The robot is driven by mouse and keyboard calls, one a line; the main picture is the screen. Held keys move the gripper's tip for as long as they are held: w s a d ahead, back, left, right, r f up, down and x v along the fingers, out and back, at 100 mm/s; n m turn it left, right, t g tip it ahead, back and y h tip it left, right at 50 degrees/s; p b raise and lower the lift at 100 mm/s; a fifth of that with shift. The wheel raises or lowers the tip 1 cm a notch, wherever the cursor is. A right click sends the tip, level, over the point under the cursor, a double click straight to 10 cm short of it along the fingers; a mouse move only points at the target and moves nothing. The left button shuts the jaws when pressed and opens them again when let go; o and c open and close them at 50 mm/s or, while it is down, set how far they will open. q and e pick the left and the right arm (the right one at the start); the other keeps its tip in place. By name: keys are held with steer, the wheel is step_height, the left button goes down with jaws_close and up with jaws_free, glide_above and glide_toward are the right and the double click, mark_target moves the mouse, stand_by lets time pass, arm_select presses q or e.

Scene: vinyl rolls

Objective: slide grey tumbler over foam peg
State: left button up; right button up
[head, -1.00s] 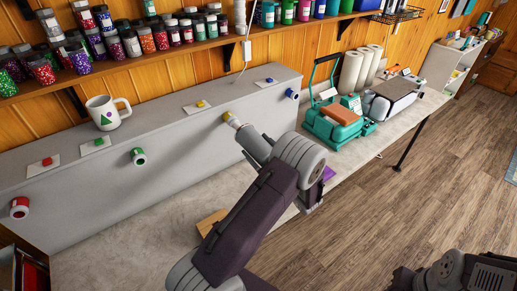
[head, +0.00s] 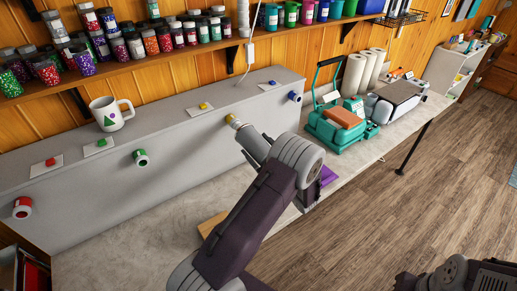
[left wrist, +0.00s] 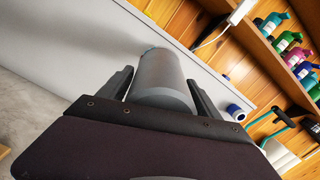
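The grey tumbler (left wrist: 163,75) is between the two fingers of my left gripper (left wrist: 158,90) in the left wrist view, with the fingers against its sides. In the head view the tumbler (head: 254,143) points at the front face of the grey panel box (head: 190,135). Its far end meets the yellow foam peg (head: 233,121), whose base still shows beside the panel. How far the tumbler is around the peg, I cannot tell. My left wrist hides the fingers in the head view.
Green (head: 141,158), red (head: 22,208) and blue (head: 295,97) pegs stick out of the same face. A mug (head: 110,113) stands on the box top. A teal heat press (head: 338,125) stands to the right. Jars line the shelf (head: 160,55) above.

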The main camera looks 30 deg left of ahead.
arm_select(q)
steer(key=o, duration=0.4)
steer(key=b+v, duration=0.2)
steer(key=v, duration=0.7)
steer(key=shift+b, duration=0.3)
steer(key=shift+a, duration=0.1)
